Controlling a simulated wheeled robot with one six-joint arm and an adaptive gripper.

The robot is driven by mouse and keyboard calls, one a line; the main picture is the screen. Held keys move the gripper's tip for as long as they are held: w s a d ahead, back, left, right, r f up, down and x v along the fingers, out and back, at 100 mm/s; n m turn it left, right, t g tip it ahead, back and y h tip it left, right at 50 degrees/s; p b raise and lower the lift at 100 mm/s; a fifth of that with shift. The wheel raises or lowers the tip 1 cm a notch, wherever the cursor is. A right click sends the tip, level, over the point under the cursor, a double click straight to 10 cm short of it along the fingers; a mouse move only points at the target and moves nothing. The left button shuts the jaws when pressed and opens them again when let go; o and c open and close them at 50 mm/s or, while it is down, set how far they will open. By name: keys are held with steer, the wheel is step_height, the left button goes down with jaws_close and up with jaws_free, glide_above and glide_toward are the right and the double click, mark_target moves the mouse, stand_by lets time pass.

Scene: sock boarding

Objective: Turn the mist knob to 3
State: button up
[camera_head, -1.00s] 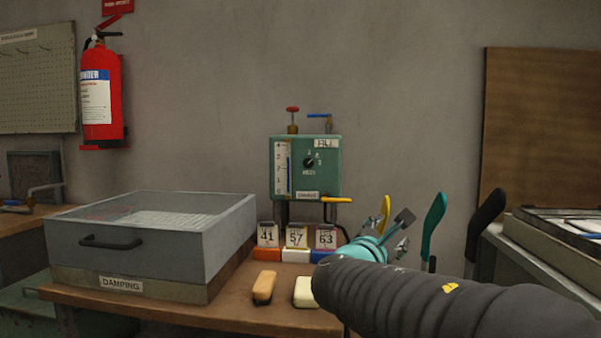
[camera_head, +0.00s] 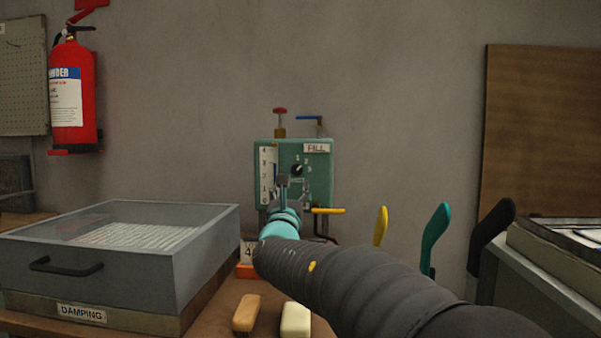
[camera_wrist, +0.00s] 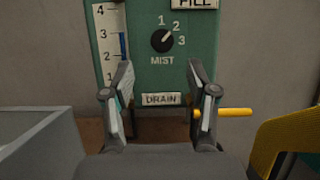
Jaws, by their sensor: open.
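The black mist knob (camera_wrist: 161,40) sits on the green box (camera_head: 318,160), with 1, 2 and 3 printed around its upper right and MIST below. Its white mark points up and right, roughly toward 2. The knob also shows small in the head view (camera_head: 297,170). My gripper (camera_wrist: 164,84) is open and empty, its two fingers spread below the knob to either side in the wrist view. In the head view my gripper (camera_head: 293,184) is in front of the box's lower part, just below the knob. The distance between fingertips and box is hard to tell.
A yellow drain lever (camera_wrist: 236,112) sticks out right below the box. A level gauge (camera_wrist: 109,45) is left of the knob. Red (camera_head: 280,112) and blue (camera_head: 309,117) valve handles stand on top. The grey damping box (camera_head: 200,255) is left; colored upright handles (camera_head: 435,238) are right.

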mark_target(297, 170)
steer(key=p+x, duration=0.1)
steer(key=x, duration=0.6)
steer(key=shift+w+d, duration=0.1)
jaws_close()
steer(key=shift+d, duration=0.3)
steer(key=shift+a+r, duration=0.2)
